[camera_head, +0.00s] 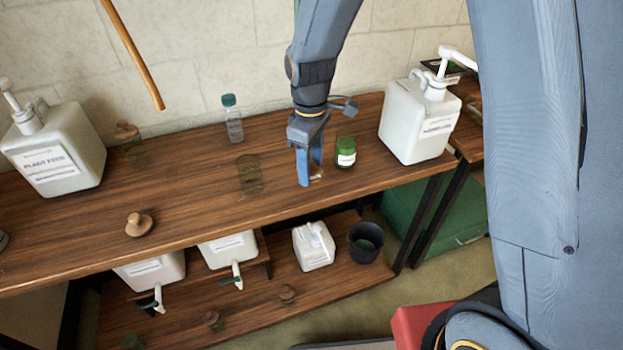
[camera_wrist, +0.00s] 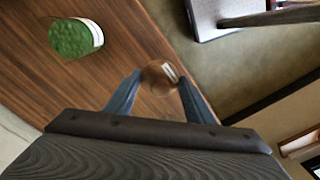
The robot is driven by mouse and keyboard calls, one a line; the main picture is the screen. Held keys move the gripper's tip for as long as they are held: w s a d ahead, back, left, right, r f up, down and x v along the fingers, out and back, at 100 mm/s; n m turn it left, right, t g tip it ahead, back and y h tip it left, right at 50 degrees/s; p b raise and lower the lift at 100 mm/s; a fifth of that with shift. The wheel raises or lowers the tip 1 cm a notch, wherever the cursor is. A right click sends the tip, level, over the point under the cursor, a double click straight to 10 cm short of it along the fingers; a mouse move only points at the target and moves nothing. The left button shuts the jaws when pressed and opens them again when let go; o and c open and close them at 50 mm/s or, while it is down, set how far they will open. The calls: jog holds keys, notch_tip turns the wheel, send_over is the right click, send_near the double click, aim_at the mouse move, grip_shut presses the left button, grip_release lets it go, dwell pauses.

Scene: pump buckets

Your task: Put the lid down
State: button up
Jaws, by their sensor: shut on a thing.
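My gripper (camera_head: 310,180) points down at the upper shelf, near its front edge. In the wrist view its two blue fingers (camera_wrist: 158,92) are shut on a round brown lid (camera_wrist: 158,76) with a pale mark on its side. In the head view the lid (camera_head: 317,177) is mostly hidden by the fingers. The lid is low over the wood; I cannot tell whether it touches it. A jar with green contents and a white label (camera_head: 345,152) stands just right of my gripper. The wrist view shows this jar (camera_wrist: 75,38) with its top open.
White pump bottles stand at the left (camera_head: 58,150) and right (camera_head: 415,120) of the upper shelf (camera_head: 190,200). A clear bottle (camera_head: 232,120), a glass jar (camera_head: 250,175) and a wooden lid (camera_head: 139,225) stand left of my gripper. A dark bucket (camera_head: 365,243) is below.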

aim_at(311, 172)
jog(key=shift+f+p, duration=0.4)
jog(key=shift+f, duration=2.25)
jog(key=o, duration=1)
jog(key=shift+f, duration=0.1)
notch_tip(311, 172, up, 12)
jog(key=shift+r+b, duration=0.15)
jog(key=shift+b, duration=0.9)
jog(key=s+d+m, duration=0.4)
jog(key=s+d, duration=0.1)
jog(key=s+d+f+m, duration=0.1)
jog(key=s+d+m, duration=0.3)
jog(key=s+d, duration=0.1)
jog(key=s+d+m, duration=0.4)
jog(key=s+d, duration=0.1)
jog(key=shift+f+t, duration=0.3)
jog(key=shift+f, duration=0.05)
